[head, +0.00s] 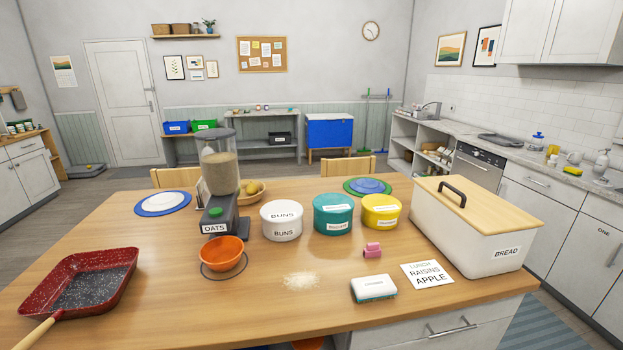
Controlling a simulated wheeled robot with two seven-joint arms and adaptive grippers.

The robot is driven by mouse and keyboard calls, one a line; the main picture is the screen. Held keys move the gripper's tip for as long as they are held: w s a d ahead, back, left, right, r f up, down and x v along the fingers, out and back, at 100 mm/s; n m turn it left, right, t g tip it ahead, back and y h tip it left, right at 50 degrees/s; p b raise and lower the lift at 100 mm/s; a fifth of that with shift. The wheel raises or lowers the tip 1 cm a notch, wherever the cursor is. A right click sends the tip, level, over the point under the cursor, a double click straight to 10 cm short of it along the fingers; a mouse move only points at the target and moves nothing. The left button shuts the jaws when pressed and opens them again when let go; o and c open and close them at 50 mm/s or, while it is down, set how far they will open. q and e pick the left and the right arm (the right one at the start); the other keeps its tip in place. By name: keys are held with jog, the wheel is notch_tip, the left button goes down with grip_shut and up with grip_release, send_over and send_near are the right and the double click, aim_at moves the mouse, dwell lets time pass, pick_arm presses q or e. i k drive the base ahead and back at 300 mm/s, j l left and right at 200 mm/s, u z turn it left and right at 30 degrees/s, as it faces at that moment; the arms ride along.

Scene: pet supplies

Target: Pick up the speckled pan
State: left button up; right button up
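The speckled pan (84,285) lies on the left front of the wooden table. It is square and red with white speckles on its walls and has a dark speckled inside. Its light wooden handle (36,333) points toward the lower left and runs to the picture's bottom edge. The pan looks empty. Neither of my grippers shows in the head view.
On the table (205,325), an oats dispenser (218,180) and an orange bowl (222,253) stand right of the pan. Tubs, a bread box (470,235), a card and a sponge-like block (373,288) are further right. Bare wood surrounds the pan's right side.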

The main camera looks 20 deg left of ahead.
aim_at(84, 284)
jog(key=i+l+u, duration=0.15)
jog(key=u, duration=0.3)
jog(key=i+l+u, duration=0.1)
jog(key=l+u, duration=0.15)
jog(key=u, duration=0.2)
jog(key=i+l+u, duration=0.15)
jog(key=l+u, duration=0.25)
jog(key=i+l+u, duration=0.1)
jog(key=l+u, duration=0.15)
jog(key=u, duration=0.2)
